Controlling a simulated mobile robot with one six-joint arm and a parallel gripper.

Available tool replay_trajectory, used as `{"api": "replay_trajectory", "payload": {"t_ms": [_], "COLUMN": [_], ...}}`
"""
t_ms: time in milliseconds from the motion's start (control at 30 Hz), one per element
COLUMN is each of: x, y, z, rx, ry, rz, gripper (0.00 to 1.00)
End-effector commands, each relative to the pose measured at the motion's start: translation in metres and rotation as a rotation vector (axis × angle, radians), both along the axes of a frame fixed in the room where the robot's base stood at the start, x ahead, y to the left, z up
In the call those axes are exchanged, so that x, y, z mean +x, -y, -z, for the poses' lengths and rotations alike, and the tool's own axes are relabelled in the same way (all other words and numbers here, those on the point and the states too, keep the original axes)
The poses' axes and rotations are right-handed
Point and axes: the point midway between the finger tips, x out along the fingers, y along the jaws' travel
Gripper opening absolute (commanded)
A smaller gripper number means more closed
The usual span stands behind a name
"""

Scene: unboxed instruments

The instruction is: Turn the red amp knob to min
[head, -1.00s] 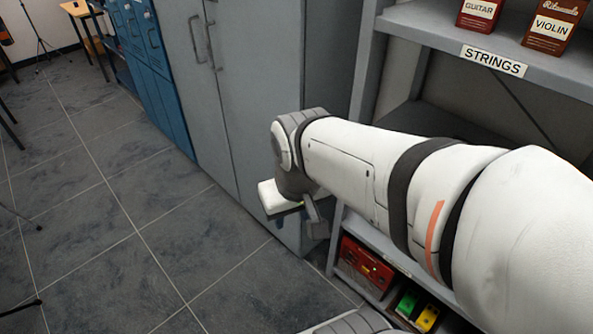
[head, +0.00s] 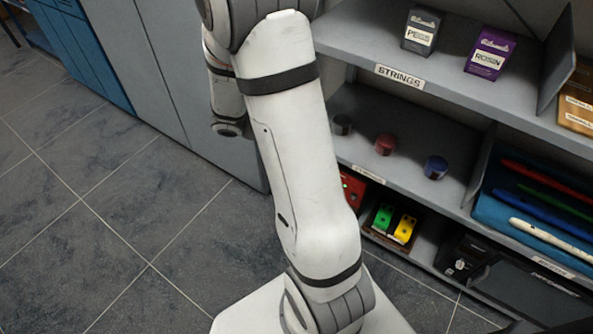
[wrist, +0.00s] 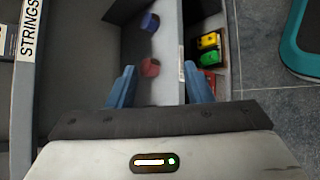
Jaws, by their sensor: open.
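The red amp (head: 352,191) is on the bottom shelf in the head view, mostly hidden behind my arm. Its knob cannot be made out. In the wrist view a small strip of red (wrist: 211,76), which looks like the amp, shows beside the right finger. My gripper (wrist: 159,69) is open, with blue fingers apart and nothing held. It points at the shelving, with the middle shelf and a red round tin (wrist: 150,67) in view between its fingers. The amp lies to the right of the fingers there. I cannot make out the fingers in the head view.
The middle shelf holds a dark tin (head: 341,124), the red tin (head: 384,145) and a blue tin (head: 435,167). Green (head: 383,217) and yellow (head: 405,229) pedals stand beside the amp. Grey cabinets (head: 175,70) stand to the left; the floor (head: 110,220) is clear.

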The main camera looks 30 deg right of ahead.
Motion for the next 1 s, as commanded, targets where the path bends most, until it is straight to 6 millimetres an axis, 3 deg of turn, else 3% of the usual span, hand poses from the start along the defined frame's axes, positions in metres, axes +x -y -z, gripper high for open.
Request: {"api": "replay_trajectory", "payload": {"t_ms": [33,167,300,600,700,800,1000], "x": [0.008,0.033,0.061,0.106,0.112,0.115,0.12], "y": [0.011,0.035,0.054,0.062,0.058,0.053,0.058], "z": [0.041,0.102,0.176,0.354,0.397,0.424,0.44], "rx": [-0.058,-0.216,-0.357,-0.519,-0.529,-0.532,-0.53], "ry": [-0.047,-0.126,-0.179,-0.178,-0.155,-0.133,-0.114], "rz": [-0.032,-0.143,-0.295,-0.67,-0.764,-0.827,-0.867], "gripper": [0.46,0.46,0.46,0.46,0.46,0.46,0.46]}}
